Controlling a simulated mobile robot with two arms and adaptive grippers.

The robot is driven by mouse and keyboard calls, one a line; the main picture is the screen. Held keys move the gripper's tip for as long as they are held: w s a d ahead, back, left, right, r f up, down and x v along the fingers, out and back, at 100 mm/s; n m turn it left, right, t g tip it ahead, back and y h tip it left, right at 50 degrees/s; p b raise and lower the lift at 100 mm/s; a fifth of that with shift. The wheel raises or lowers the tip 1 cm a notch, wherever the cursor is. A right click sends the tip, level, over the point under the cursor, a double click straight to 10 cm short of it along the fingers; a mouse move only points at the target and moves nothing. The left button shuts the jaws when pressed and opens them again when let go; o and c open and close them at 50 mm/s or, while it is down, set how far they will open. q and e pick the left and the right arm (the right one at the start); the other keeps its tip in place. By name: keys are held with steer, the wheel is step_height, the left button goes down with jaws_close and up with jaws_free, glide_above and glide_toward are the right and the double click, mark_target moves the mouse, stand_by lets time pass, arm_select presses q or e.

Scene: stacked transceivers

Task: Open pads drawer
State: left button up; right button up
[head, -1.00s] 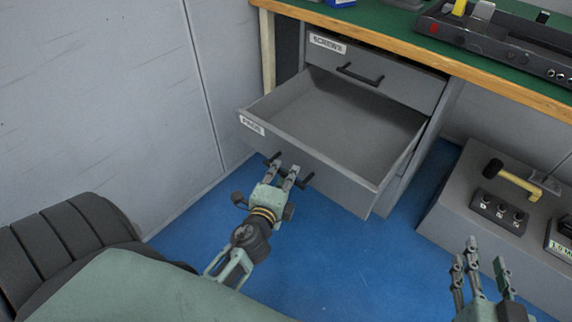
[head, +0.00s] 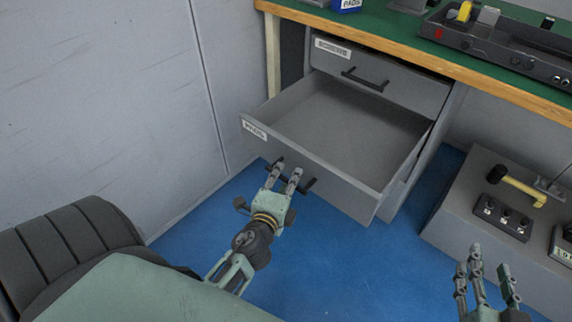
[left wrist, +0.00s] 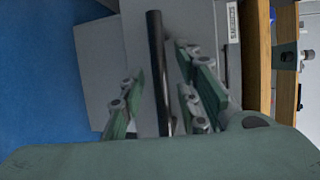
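The pads drawer (head: 256,132), grey with a white "PADS" label, is pulled far out below the shut "SCREWS" drawer (head: 412,86), and its inside looks empty. Its black bar handle (head: 311,184) is on the front, partly hidden by my left gripper (head: 286,174). In the left wrist view the handle (left wrist: 155,60) runs between the spread fingers of my left gripper (left wrist: 160,100), with gaps on both sides. My right gripper (head: 489,268) is open and empty at the lower right, away from the drawers.
A green worktop with a wooden edge (head: 400,52) is above the drawers. A pale wall (head: 110,90) is on the left. Blue floor (head: 340,260) is clear below the drawer.

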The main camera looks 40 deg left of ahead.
arm_select(q)
steer(key=v, duration=0.7)
steer(key=shift+s+d, duration=0.15)
steer(key=shift+s, duration=0.1)
steer(key=shift+r, duration=0.1)
